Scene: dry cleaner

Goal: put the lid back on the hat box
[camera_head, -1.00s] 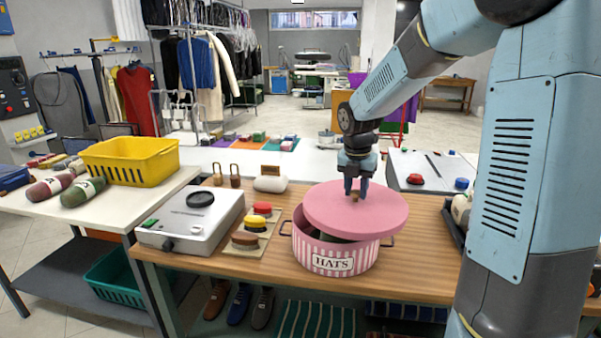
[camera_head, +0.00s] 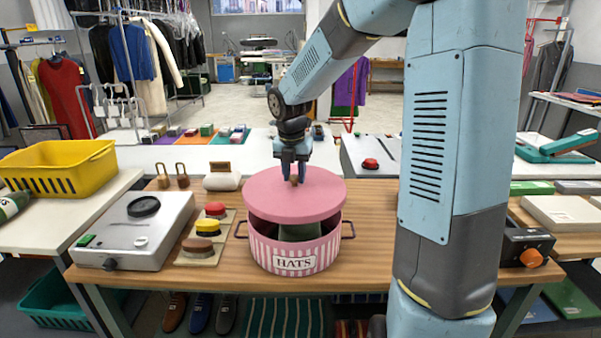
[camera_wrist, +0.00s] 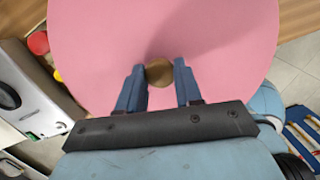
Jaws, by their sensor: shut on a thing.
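The pink round lid (camera_head: 265,196) is held by its small brown knob (camera_wrist: 159,72) in my gripper (camera_head: 293,178), which is shut on the knob. The lid hangs just above the pink-and-white striped hat box (camera_head: 262,250), labelled HATS, on the wooden counter. A gap shows between lid and box at the front, where a dark green thing (camera_head: 300,232) is visible inside. The lid sits slightly towards the back of the box and hides most of its opening. In the wrist view the lid (camera_wrist: 220,40) fills most of the picture and hides the box.
Left of the box are red, yellow and brown brushes or pads (camera_head: 208,227) on a board, and a grey device (camera_head: 135,232). A black device with an orange knob (camera_head: 527,246) is at right.

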